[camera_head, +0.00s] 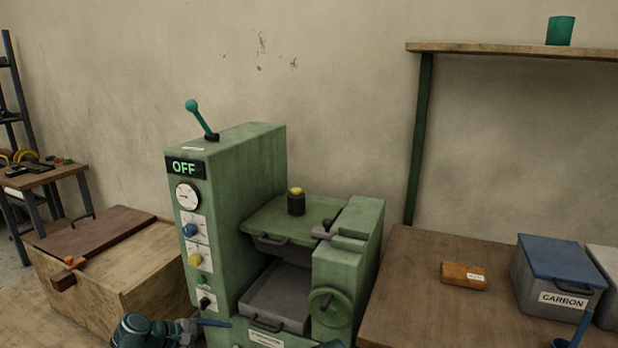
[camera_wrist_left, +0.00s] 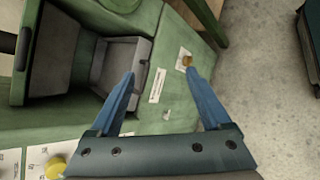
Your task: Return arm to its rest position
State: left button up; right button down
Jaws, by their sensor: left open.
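My left arm enters the head view at the bottom edge, with one blue finger of my left gripper (camera_head: 216,323) in front of the green machine (camera_head: 240,180). In the left wrist view both blue fingers of my left gripper (camera_wrist_left: 160,76) are spread apart with nothing between them. They are over the machine's lower front, near its grey tray (camera_wrist_left: 108,72); I cannot tell whether they touch it. A small dark teal piece shows at the bottom edge of the head view, too little to identify.
The machine's display (camera_head: 185,168) reads OFF and its lever (camera_head: 199,116) tilts up. A wooden crate (camera_head: 150,290) stands at left. A shelf (camera_head: 500,50) holds a green cup (camera_head: 560,31).

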pick_arm(q)
jog(key=s+d+r+m+g+y+p, duration=0.3)
jog(key=s+d+m+y+p, duration=0.2)
jog(key=s+d+m+p, duration=0.1)
jog(key=s+d+r+m+g+y+p, duration=0.2)
jog(key=s+d+m+y+p, duration=0.3)
jog(key=m, duration=0.8)
jog(key=s+d+g+p, duration=0.1)
jog(key=s+d+p, duration=0.1)
jog(key=s+d, duration=0.2)
jog(key=shift+s+d+r, duration=0.2)
jog(key=shift+d+r, duration=0.2)
pick_arm(e)
notch_tip(320, 180, up, 15)
jog(key=shift+f, duration=0.1)
